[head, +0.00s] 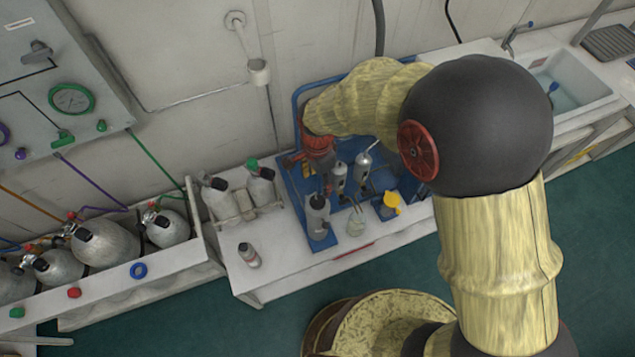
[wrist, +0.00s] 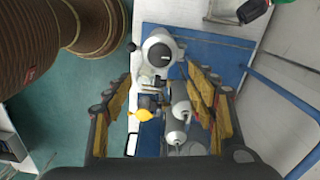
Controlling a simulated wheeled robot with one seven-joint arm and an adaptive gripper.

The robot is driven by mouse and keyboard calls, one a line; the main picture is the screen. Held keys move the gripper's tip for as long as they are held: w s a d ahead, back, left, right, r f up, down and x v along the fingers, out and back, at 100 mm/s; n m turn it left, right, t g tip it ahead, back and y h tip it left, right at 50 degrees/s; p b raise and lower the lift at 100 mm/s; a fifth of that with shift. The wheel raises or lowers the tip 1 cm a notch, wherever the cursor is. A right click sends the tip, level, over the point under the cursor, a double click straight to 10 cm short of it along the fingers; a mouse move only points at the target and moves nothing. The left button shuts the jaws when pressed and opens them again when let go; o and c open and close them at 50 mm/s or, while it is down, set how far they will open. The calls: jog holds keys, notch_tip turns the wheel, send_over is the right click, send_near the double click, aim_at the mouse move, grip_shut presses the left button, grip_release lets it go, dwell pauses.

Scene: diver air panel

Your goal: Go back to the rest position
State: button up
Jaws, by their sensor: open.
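My gripper (wrist: 162,82) is open in the wrist view, with one finger at the left and one at the right of the picture. It points down over a blue panel (wrist: 215,55) on a white bench. A grey and white bottle-like device (wrist: 160,48), a yellow-topped piece (wrist: 140,115) and silver cylinders (wrist: 180,108) show between and below the fingers. I see nothing clamped. In the head view my arm reaches over the bench and largely hides the gripper, near the blue panel (head: 290,185).
Silver cylinders (head: 363,168), a dark-capped grey device (head: 317,215) and a yellow-topped blue piece (head: 390,205) stand on the panel. A small bottle (head: 249,255) is at the bench front. Gas cylinders (head: 105,245) fill a rack at left. A sink (head: 570,90) is at right.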

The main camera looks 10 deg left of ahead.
dwell(0.5)
jog(key=s+d+r+n+t+b, duration=0.2)
jog(key=s+d+r+n, duration=0.2)
jog(key=s+d+r, duration=0.3)
jog(key=s+d+r+n+t+b, duration=0.2)
jog(key=s+d+r+n, duration=0.3)
jog(key=d+r, duration=1.2)
jog(key=s+d+t, duration=0.1)
jog(key=s+d, duration=0.1)
jog(key=shift+d+n+t, duration=0.3)
jog(key=shift+d, duration=0.05)
jog(key=shift+s, duration=0.1)
